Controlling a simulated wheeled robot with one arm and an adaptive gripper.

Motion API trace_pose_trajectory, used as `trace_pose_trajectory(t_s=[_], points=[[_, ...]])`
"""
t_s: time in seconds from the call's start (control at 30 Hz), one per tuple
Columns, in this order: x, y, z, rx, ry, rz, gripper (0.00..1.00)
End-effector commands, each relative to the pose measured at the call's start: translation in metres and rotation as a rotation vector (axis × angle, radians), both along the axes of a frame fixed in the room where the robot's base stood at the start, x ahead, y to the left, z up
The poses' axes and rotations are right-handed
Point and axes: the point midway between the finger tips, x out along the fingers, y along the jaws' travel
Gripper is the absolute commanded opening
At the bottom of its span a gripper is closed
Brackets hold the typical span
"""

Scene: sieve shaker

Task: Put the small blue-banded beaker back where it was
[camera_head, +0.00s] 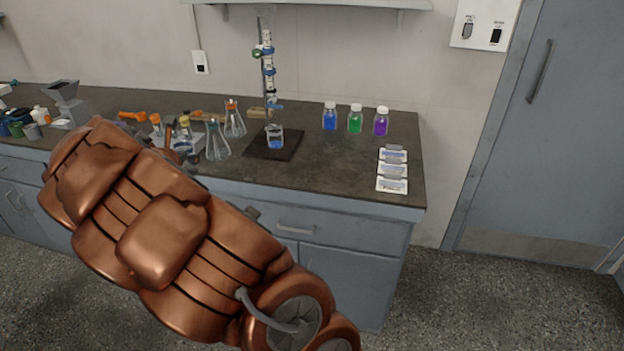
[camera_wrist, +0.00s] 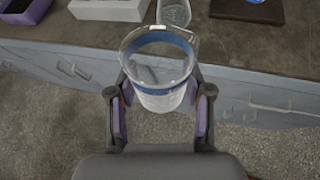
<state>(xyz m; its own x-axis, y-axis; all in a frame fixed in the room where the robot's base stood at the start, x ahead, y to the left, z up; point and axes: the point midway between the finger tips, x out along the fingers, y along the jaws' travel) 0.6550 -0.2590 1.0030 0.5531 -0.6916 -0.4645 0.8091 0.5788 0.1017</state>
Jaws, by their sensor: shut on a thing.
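My gripper (camera_wrist: 160,84) is shut on a clear glass beaker with a blue band near its rim (camera_wrist: 158,70). The beaker sits between the two purple-padded fingers, its mouth facing the wrist camera. It looks empty. In the wrist view it is in front of the counter edge, with floor visible below it. In the head view my copper-coloured arm hides most of the gripper, and I cannot clearly make out the held beaker there. Another beaker with blue liquid (camera_head: 275,138) stands on the dark stand base (camera_head: 288,150) under a burette.
The dark countertop (camera_head: 335,165) has free room right of the stand base. Blue (camera_head: 330,117), green (camera_head: 355,120) and purple (camera_head: 381,123) bottles stand at the back. Flasks (camera_head: 217,143) stand left of the base. Another glass vessel (camera_wrist: 175,12) is just beyond the held beaker.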

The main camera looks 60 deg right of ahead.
Motion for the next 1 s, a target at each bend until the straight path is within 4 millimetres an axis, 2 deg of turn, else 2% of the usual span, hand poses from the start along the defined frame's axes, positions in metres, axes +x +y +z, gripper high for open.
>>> trace_pose_trajectory(t_s=[0.03,0.27,0.5,0.7,0.87,1.0], points=[[-0.006,-0.011,-0.014,-0.003,0.001,-0.041,0.14],[-0.046,-0.069,-0.035,-0.045,0.014,-0.253,0.14],[-0.101,-0.127,-0.057,-0.088,0.045,-0.5,0.14],[-0.134,-0.154,-0.059,-0.114,0.064,-0.632,0.14],[-0.144,-0.166,-0.058,-0.118,0.071,-0.662,0.14],[-0.153,-0.183,-0.058,-0.122,0.073,-0.667,0.14]])
